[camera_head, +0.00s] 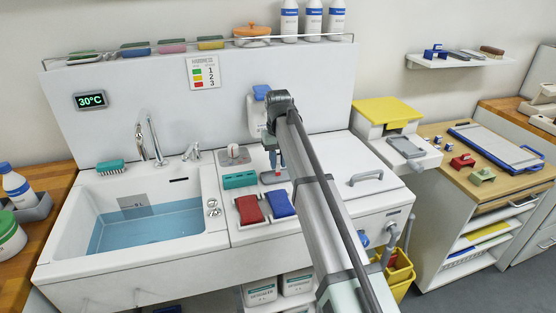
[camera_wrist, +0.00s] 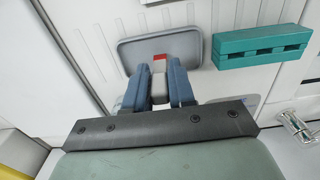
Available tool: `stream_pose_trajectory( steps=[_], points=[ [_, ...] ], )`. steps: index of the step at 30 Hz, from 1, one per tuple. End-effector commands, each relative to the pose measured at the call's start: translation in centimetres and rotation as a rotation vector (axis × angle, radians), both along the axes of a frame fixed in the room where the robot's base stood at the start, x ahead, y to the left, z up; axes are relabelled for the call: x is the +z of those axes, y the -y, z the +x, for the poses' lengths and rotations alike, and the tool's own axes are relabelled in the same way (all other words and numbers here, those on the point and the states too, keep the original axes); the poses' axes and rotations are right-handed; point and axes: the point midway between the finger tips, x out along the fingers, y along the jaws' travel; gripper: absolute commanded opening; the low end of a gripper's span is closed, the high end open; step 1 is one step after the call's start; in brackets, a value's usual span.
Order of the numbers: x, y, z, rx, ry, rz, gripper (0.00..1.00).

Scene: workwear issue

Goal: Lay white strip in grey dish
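My gripper (camera_head: 272,158) points down just over the grey dish (camera_head: 264,182) on the counter right of the sink. In the wrist view the grey dish (camera_wrist: 185,47) lies beyond the fingertips, shallow and rounded. The two blue fingers of my gripper (camera_wrist: 158,82) are close together, with a narrow pale piece between them, which looks like the white strip (camera_wrist: 158,70). A red patch shows at its far end, over the dish. Whether the strip touches the dish is hard to tell. Most of the strip is hidden by the fingers.
A slotted teal block (camera_wrist: 262,45) stands beside the dish; it also shows in the head view (camera_head: 239,180). Red (camera_head: 248,209) and blue (camera_head: 281,203) pieces lie in front. The sink (camera_head: 145,225) holds water at left. A colour chart (camera_head: 203,73) hangs behind.

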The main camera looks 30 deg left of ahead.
Motion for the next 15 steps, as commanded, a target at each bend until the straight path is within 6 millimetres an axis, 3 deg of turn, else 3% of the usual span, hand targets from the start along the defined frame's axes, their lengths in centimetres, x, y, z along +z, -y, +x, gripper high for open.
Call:
stream_pose_trajectory(
  steps=[5,15],
  points=[
    [0.01,-0.01,0.01,0.000,0.000,0.000,0.42],
    [0.41,-0.04,0.04,0.000,0.001,0.001,0.42]
  ],
)
